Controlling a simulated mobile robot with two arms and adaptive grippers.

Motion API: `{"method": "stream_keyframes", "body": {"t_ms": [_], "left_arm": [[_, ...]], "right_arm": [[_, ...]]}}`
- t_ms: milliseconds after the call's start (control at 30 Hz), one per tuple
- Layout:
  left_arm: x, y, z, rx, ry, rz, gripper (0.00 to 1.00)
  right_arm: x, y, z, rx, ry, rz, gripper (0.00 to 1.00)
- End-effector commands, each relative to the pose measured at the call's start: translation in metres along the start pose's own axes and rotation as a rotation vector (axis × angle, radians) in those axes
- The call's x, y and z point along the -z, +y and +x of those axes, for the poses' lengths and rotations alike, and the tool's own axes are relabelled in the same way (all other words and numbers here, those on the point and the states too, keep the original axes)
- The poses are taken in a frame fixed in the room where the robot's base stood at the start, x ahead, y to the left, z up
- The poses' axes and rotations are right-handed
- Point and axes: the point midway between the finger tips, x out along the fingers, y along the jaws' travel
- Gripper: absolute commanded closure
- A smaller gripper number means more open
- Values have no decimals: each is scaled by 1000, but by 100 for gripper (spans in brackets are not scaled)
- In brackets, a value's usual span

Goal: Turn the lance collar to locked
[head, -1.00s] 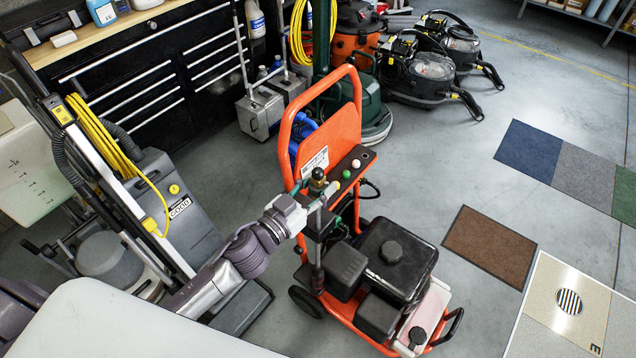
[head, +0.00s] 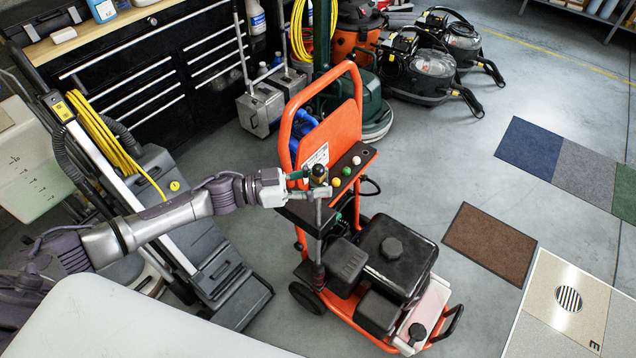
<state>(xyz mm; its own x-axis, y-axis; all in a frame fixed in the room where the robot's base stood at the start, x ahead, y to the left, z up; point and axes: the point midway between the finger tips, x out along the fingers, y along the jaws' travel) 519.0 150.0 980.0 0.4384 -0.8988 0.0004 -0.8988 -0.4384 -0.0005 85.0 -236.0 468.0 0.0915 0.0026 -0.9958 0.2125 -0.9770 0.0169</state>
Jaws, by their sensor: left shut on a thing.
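The lance (head: 318,240) stands upright at the handle side of the orange pressure washer cart (head: 357,95). Its collar (head: 319,172), dark with a brass tone, is at the top of the lance. My left gripper (head: 318,183) comes in from the left, with its fingers on either side of the collar, and is shut on it. The fingers hide part of the collar, and I cannot read any lock mark on it. My right gripper is not in view.
Colored nozzle tips (head: 346,171) sit on the cart's panel beside the collar. The black engine (head: 395,258) is low on the right. An upright floor machine (head: 170,180) stands behind my left arm. A pale surface (head: 130,325) fills the lower left.

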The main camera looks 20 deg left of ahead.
Motion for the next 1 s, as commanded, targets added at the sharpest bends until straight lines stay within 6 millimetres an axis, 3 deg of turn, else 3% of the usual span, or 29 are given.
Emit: {"method": "stream_keyframes", "body": {"t_ms": [567, 600, 733, 1000], "left_arm": [[-1, 0, 0, -32, -1, 0, 93], [-1, 0, 0, -32, -1, 0, 53], [-1, 0, 0, -32, -1, 0, 32], [0, 0, 0, -32, -1, -1, 32]], "right_arm": [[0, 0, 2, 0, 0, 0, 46], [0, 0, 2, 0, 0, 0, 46], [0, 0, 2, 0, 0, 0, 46], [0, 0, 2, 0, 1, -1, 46]]}}
